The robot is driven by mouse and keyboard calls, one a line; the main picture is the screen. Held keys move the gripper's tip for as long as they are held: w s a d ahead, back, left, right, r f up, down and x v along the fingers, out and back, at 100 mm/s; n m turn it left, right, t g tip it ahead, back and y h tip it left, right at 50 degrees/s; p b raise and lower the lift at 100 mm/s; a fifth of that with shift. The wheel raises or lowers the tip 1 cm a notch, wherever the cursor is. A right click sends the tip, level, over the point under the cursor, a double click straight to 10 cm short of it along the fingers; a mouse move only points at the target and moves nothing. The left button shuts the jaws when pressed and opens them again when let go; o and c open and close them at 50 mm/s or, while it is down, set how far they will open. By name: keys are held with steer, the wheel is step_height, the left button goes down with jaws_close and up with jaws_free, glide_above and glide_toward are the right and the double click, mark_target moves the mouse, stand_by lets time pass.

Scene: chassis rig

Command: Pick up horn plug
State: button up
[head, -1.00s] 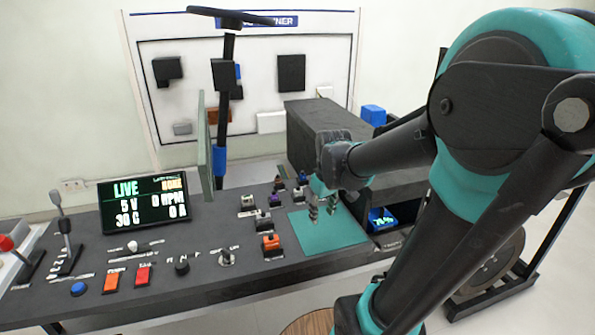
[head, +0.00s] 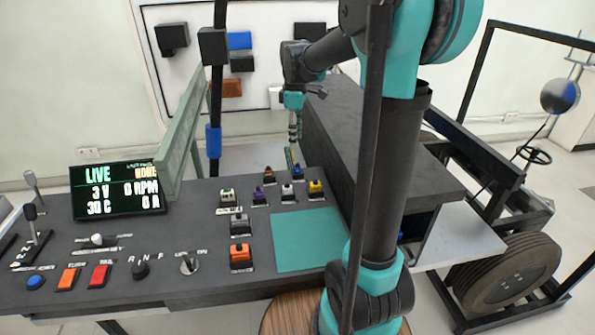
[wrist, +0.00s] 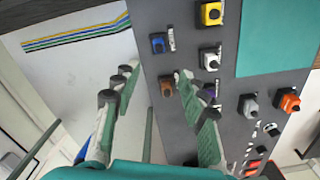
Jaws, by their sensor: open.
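Several small coloured plugs sit in a cluster on the dark bench panel. In the head view I see a brown plug (head: 268,174), a purple plug (head: 258,196), a white plug (head: 288,192), a yellow plug (head: 316,188), a blue plug (head: 297,172), a grey plug (head: 240,224) and an orange plug (head: 241,254). Their labels are too small to read, so I cannot tell which is the horn plug. My gripper (head: 294,135) hangs above the panel's back edge. In the wrist view its fingers (wrist: 155,76) are apart and empty, with the brown plug (wrist: 167,86) by the right fingertip.
A teal mat (head: 306,242) lies right of the plugs. A dark box (head: 335,125) stands close to the right of my gripper. A black post (head: 213,105) and a slanted green panel (head: 182,140) rise at the left. A lit display (head: 115,190) stands on the bench.

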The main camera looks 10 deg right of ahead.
glide_above(297, 164)
steer(key=f, duration=0.6)
steer(key=shift+w+a+f, duration=0.1)
steer(key=shift+a+f, duration=0.1)
steer(key=shift+d+f, duration=0.15)
steer(key=shift+f, duration=1.2)
steer(key=shift+d+f, duration=0.15)
steer(key=shift+f, duration=1.2)
jaws_close()
